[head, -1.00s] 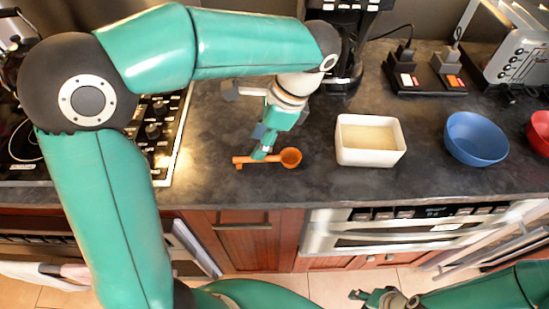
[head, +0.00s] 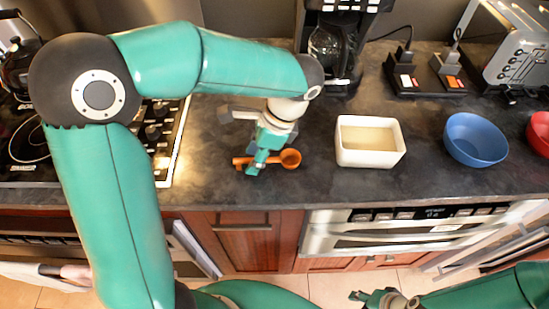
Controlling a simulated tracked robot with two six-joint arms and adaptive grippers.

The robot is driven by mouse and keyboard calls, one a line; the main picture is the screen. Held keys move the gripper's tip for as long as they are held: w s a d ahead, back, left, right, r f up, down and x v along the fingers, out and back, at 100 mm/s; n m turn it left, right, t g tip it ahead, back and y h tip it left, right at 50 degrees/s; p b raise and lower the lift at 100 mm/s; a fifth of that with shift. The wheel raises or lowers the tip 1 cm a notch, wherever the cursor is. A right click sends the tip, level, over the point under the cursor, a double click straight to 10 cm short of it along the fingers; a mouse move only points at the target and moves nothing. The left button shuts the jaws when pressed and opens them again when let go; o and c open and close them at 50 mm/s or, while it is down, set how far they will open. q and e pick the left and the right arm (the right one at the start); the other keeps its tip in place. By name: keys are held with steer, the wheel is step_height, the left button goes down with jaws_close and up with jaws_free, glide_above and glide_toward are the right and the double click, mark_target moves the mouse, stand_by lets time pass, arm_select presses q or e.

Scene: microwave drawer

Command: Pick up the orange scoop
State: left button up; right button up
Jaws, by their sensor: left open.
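The orange scoop (head: 290,158) lies on the dark countertop, its round bowl to the right and its handle to the left. My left gripper (head: 256,164) points down over the scoop's handle and hides the middle of it. Its jaws are open; whether the fingers touch the handle I cannot tell. My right gripper (head: 377,298) is low at the bottom of the head view, in front of the counter and far from the scoop. Its jaws are too small to make out.
A white rectangular container (head: 370,158) with pale contents stands right of the scoop. A blue bowl (head: 476,139) and a red bowl (head: 540,132) are further right. A coffee maker (head: 335,45) stands behind, and a stove (head: 160,128) is at left. Counter (head: 230,190) in front of the scoop is clear.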

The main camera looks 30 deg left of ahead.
arm_select(q)
steer(key=shift+f, duration=0.25)
steer(key=shift+c, duration=0.4)
jaws_close()
